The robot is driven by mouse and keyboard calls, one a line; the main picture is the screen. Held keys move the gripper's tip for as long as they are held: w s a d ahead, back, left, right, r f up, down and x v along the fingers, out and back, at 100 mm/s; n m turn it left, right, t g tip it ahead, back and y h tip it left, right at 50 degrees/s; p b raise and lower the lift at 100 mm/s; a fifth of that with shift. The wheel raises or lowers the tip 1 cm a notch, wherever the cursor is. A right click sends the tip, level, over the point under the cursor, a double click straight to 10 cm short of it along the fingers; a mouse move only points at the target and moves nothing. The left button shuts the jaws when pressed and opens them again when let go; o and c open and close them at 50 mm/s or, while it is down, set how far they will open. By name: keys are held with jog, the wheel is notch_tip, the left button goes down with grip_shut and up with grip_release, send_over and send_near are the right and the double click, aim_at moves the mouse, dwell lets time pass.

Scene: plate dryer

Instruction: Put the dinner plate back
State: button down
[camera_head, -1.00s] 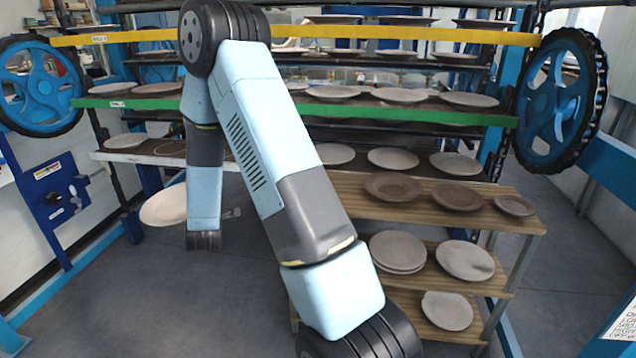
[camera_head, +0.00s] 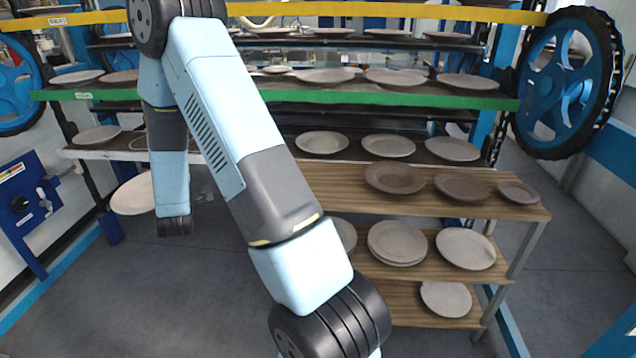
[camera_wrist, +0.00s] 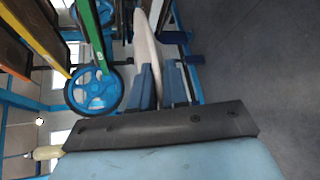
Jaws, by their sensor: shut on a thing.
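The pale, round dinner plate (camera_head: 132,196) hangs in the air left of my arm in the head view, beside the front of the dryer's lower left shelf. In the wrist view the plate (camera_wrist: 146,45) shows nearly edge-on, upright between the two blue fingers. My gripper (camera_wrist: 160,82) is shut on the plate. In the head view the fingers are hidden behind my arm. The plate dryer has stacked shelves, with a yellow front (camera_head: 400,10), a green front (camera_head: 400,97) and a pale front (camera_head: 110,155). Several plates lie on these shelves.
A wooden cart (camera_head: 500,205) holds several plates on its tiers in front of the dryer at right. Large blue wheels stand at the dryer's left (camera_head: 15,85) and right (camera_head: 570,80) ends. A blue control post (camera_head: 28,205) is at far left. The floor in front (camera_head: 150,300) is clear.

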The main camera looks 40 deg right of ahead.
jog(key=s+d+r+m+g+h, duration=0.2)
jog(key=s+d+m+g+h, duration=0.1)
jog(key=s+d+m+g, duration=0.4)
jog(key=s+d+r+m+g+h, duration=0.25)
jog(key=s+d+h, duration=0.2)
jog(key=d, duration=0.45)
jog(key=s+d+r+m+g+h, duration=0.2)
jog(key=s+d+m+g+h, duration=0.15)
jog(key=s+d+m, duration=0.45)
jog(key=shift+n+g+y, duration=0.3)
jog(key=shift+n+g, duration=0.2)
jog(key=shift+n, duration=0.45)
jog(key=d+f, duration=0.2)
jog(key=d, duration=0.2)
jog(key=d+f, duration=0.3)
jog(key=d, duration=0.1)
jog(key=d+f, duration=0.3)
jog(key=d, duration=0.1)
jog(key=shift+s+d, duration=0.1)
jog(key=shift+d, duration=0.2)
jog(key=shift+d+f, duration=0.75)
jog(key=shift+f, duration=1.6)
jog(key=c, duration=1.4)
grip_release()
jog(key=shift+a, duration=0.1)
